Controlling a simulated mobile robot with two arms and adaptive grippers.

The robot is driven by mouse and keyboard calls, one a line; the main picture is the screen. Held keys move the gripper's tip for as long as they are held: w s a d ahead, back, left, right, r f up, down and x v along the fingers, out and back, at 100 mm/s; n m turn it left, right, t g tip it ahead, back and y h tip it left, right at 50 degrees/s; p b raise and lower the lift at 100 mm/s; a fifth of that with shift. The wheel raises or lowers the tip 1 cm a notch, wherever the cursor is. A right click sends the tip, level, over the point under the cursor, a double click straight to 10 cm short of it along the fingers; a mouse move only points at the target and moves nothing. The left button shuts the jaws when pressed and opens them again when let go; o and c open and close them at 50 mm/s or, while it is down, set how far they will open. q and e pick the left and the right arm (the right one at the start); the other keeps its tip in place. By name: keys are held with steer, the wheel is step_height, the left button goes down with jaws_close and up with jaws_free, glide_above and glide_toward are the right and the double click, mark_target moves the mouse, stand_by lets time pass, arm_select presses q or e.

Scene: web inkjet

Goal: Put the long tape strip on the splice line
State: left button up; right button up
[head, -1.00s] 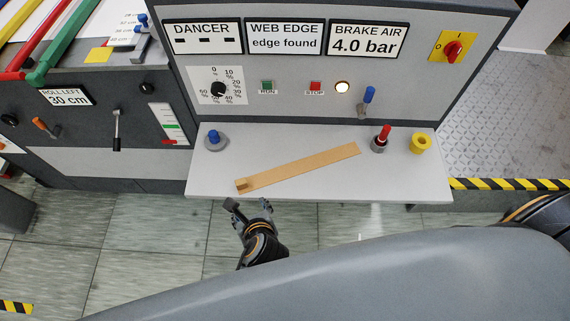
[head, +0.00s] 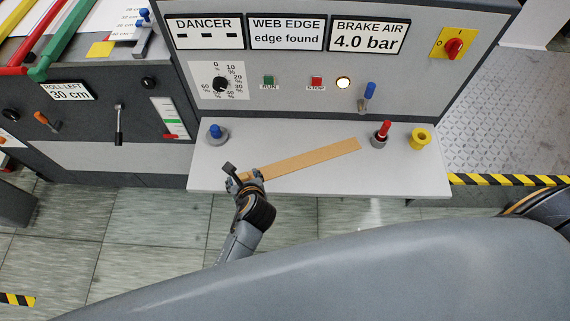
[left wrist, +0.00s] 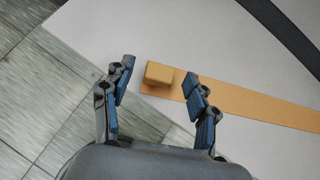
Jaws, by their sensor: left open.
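The long tape strip (head: 305,159) is a tan band lying slantwise on the light grey shelf of the console. It also shows in the left wrist view (left wrist: 245,103), with a small raised block (left wrist: 163,74) at its near end. My left gripper (head: 243,178) is over that end in the head view and hides the block. In the left wrist view the left gripper (left wrist: 158,88) is open, with the block between and just beyond its fingertips, not gripped. I cannot make out the splice line. My right gripper is not in view.
The upright panel (head: 300,98) with dial, buttons and signs rises behind. The shelf's right front is clear.

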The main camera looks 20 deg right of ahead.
arm_select(q)
steer(key=shift+x, duration=1.2)
steer(key=c, duration=1.2)
steer(key=shift+o, duration=0.2)
steer(key=shift+r, duration=0.15)
